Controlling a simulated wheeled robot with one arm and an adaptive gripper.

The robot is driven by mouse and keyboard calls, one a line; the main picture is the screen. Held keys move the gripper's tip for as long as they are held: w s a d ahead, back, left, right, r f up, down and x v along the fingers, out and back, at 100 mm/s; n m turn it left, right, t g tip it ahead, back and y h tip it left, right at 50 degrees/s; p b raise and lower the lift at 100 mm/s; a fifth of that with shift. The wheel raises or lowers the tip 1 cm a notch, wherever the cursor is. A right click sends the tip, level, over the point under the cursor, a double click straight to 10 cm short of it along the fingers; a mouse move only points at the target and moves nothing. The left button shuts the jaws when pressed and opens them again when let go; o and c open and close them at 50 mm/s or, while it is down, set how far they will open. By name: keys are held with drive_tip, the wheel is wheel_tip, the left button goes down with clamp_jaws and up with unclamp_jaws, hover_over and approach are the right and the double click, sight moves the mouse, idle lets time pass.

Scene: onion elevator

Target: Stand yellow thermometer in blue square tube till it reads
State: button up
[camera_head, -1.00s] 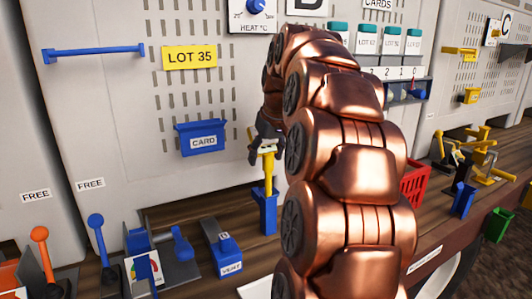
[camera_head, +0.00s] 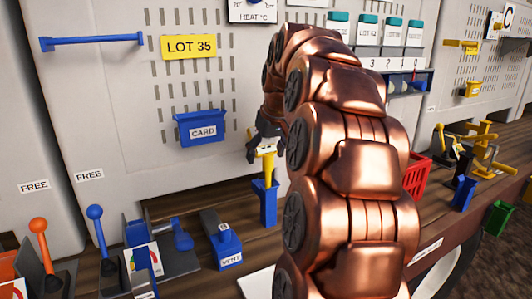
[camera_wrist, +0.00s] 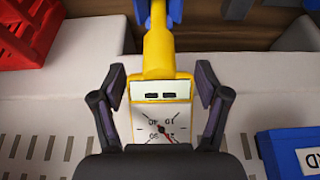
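The yellow thermometer (camera_head: 267,166) is upright, its lower stem inside the blue square tube (camera_head: 268,207) on the bench. In the wrist view, the thermometer (camera_wrist: 157,55) has a white dial with a red needle and a small window with two dark dashes. The blue tube (camera_wrist: 160,12) shows only in part at the top of that view. The stem's lower end is hidden in the tube.
A blue CARD holder (camera_head: 201,128) is on the panel behind. A blue VENT block (camera_head: 222,242) and a blue-handled lever (camera_head: 97,225) are left of the tube. A red basket (camera_head: 417,177) is to the right, partly behind my arm.

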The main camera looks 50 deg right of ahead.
drive_tip(key=shift+o, duration=1.1)
drive_tip(key=shift+r, duration=0.1)
drive_tip(key=v, duration=1.1)
drive_tip(key=shift+r, duration=0.4)
drive_tip(key=shift+s+a, duration=0.1)
drive_tip(key=shift+s, duration=0.05)
